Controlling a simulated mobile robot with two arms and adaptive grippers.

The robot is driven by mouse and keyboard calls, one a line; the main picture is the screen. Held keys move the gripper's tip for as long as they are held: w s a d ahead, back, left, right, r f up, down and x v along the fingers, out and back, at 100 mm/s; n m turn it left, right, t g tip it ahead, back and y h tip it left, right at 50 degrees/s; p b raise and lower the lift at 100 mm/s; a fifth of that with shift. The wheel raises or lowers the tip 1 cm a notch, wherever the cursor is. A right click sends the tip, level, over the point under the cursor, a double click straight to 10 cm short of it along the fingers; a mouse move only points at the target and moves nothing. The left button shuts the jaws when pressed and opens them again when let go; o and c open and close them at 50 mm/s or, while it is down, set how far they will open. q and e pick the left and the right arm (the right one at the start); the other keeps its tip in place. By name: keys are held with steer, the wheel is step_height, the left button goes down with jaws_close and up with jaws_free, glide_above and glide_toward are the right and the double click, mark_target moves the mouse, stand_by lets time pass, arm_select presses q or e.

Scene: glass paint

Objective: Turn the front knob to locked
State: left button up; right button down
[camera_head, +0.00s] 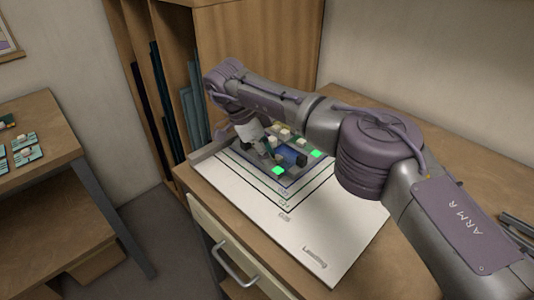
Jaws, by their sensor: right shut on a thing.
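A fixture (292,179) with a dark frame lies on the large white board. My right gripper (268,157) reaches down over the fixture's left side, just behind that front green square. It is shut on a small part there, which looks like the front knob. The fingers mostly hide this part, and its turn position cannot be read. A dark block (302,159) stands at the right of the blue piece. My left gripper is not in view.
The white board (314,228), marked "Leveling" at the front, lies on a wooden bench (376,277) with a handled drawer (236,262). A wooden rack (255,50) with upright sheets stands behind left. Another table (40,165) stands at far left. My right arm crosses above the bench.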

steer(key=shift+m, duration=0.4)
steer(key=c, duration=0.8)
jaws_free()
steer(key=shift+r, duration=0.1)
step_height(320, 180, up, 10)
